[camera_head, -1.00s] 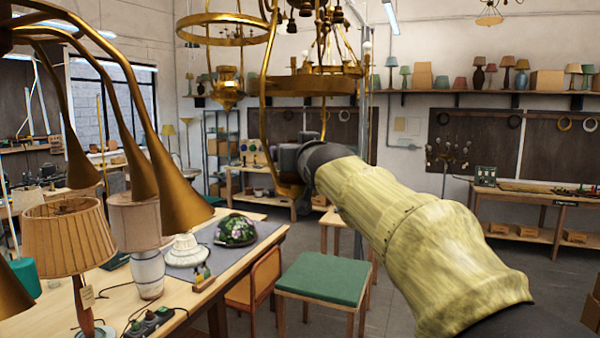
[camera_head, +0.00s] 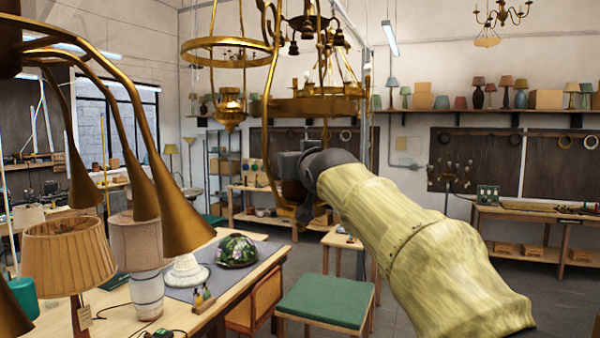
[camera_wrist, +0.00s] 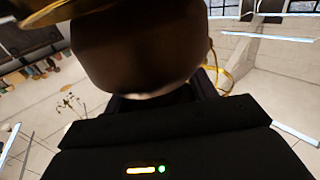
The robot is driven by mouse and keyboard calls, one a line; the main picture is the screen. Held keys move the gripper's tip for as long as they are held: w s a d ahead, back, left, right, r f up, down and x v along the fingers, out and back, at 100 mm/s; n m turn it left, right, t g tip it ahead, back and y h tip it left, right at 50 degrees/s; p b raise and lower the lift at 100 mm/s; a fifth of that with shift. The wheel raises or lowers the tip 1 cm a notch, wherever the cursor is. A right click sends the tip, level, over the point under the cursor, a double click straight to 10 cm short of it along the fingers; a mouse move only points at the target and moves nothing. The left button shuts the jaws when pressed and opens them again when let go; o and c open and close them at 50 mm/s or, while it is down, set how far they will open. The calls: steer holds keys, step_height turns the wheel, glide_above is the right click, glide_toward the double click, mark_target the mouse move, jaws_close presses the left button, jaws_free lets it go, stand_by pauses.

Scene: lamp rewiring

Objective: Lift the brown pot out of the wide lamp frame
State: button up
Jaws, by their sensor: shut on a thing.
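The brown pot (camera_wrist: 140,50) fills the top middle of the wrist view, dark and rounded, between the jaws. In the head view its brown side (camera_head: 293,191) shows only partly behind my gripper (camera_head: 303,170). My gripper is shut on the pot; its black body (camera_wrist: 160,130) shows below the pot in the wrist view, and its fingertips are mostly hidden. The wide lamp frame (camera_head: 266,110) is a hanging brass frame with curved side bars. The pot appears within its lower part; whether they touch I cannot tell.
A brass ring lamp (camera_head: 226,42) hangs to the left. Brass lamp arms with cones (camera_head: 187,215) reach in at the near left. A workbench (camera_head: 225,305) with a pleated lamp (camera_head: 65,258) and a green-topped stool (camera_head: 325,300) stand below. Open floor lies at the right.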

steer(key=shift+r, duration=0.45)
steer(key=shift+s+b, duration=0.3)
steer(key=shift+b, duration=0.15)
steer(key=b+v, duration=0.8)
steer(key=v, duration=0.9)
steer(key=shift+s+d+r, duration=0.15)
steer(key=shift+s+r, duration=0.1)
steer(key=shift+s, duration=0.05)
